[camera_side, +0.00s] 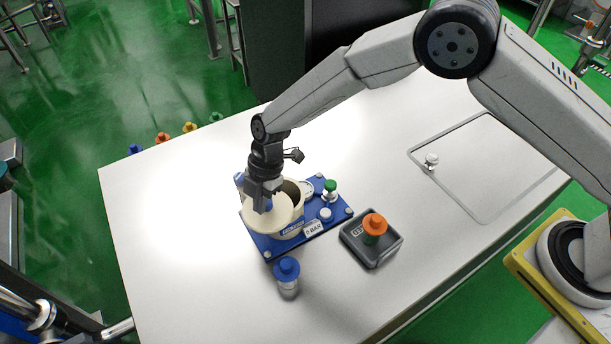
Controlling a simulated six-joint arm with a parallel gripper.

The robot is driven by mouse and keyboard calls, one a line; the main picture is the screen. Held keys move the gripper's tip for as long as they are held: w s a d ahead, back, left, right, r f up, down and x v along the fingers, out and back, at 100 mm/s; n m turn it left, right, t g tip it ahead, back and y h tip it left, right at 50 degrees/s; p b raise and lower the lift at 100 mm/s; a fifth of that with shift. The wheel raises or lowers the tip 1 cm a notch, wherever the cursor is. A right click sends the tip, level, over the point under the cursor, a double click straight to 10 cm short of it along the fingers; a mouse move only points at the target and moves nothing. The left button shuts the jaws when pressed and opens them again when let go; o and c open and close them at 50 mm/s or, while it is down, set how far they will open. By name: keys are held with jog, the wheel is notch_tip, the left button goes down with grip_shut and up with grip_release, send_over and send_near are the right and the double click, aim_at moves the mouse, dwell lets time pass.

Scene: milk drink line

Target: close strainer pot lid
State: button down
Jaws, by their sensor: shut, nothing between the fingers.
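The strainer pot (291,232) is a cream round vessel on a blue base plate (265,243). Its cream lid (283,212) lies over the left part of the pot's mouth, and a dark opening (293,188) shows behind it to the right. My gripper (262,207) is shut and empty, pointing down at the lid's left side. I cannot tell whether the fingertips touch the lid. The gripper hides part of the lid and the pot's far left rim.
A green-capped fitting (330,187) and a white knob (325,214) stand on the plate's right side. A blue-capped bottle (287,272) stands in front. The white table (180,240) is clear at left.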

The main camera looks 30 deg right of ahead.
aim_at(275, 220)
jog(key=d+n, duration=0.1)
jog(key=n, duration=0.1)
jog(key=d, duration=0.1)
jog(key=shift+w+d+n+g, duration=0.25)
jog(key=shift+d+n+g, duration=0.05)
jog(key=shift+n+g, duration=0.1)
jog(key=shift+w+d+n+h, duration=0.35)
jog(key=shift+d+n+h, duration=0.15)
jog(key=shift+d+n, duration=0.45)
jog(key=shift+w+d, duration=0.3)
jog(key=shift+d, duration=0.05)
jog(key=shift+s+a, duration=0.5)
jog(key=shift+s, duration=0.2)
jog(key=shift+s+a, duration=0.7)
jog(key=shift+s, duration=0.25)
jog(key=v, duration=1)
jog(key=shift+w, duration=0.3)
